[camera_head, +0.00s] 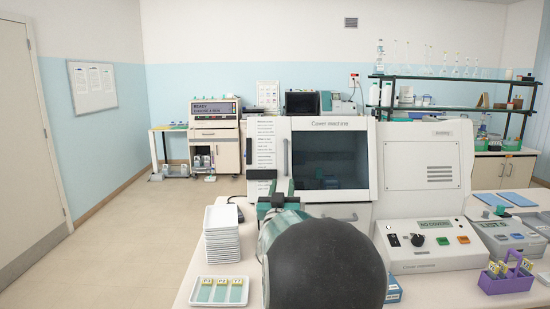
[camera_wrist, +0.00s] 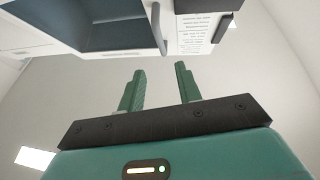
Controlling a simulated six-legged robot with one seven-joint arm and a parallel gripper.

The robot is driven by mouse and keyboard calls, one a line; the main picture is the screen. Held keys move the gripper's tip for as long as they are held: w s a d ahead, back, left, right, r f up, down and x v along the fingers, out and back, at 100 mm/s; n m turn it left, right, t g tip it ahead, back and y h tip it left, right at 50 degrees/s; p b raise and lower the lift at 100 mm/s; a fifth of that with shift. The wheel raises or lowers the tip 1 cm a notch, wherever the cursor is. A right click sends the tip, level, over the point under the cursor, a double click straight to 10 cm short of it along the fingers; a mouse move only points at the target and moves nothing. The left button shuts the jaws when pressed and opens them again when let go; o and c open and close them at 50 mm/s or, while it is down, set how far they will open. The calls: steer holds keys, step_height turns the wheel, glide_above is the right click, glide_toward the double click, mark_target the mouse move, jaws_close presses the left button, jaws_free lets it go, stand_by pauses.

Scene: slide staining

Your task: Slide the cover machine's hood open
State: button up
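The cover machine (camera_head: 375,125) is a white cabinet labelled "Cover machine". A slim grey upright handle (camera_head: 285,157) is at the window's left side. The handle also shows at the top of the wrist view (camera_wrist: 157,28). My gripper (camera_head: 276,190) is low in front of the machine's left side, close to the handle's lower end in the picture. In the wrist view its two green fingers (camera_wrist: 160,85) are apart with nothing between them. The handle is beyond the fingertips, not between them.
A stack of white trays (camera_head: 223,235) and a tray with slides (camera_head: 219,291) are on the table to the left. My dark arm link hides the table's middle.

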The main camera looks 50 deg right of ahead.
mark_target(286, 160)
steer(key=x, duration=1.3)
steer(key=shift+w+d, duration=0.25)
steer(key=shift+w, duration=0.05)
steer(key=shift+s, duration=0.1)
jaws_close()
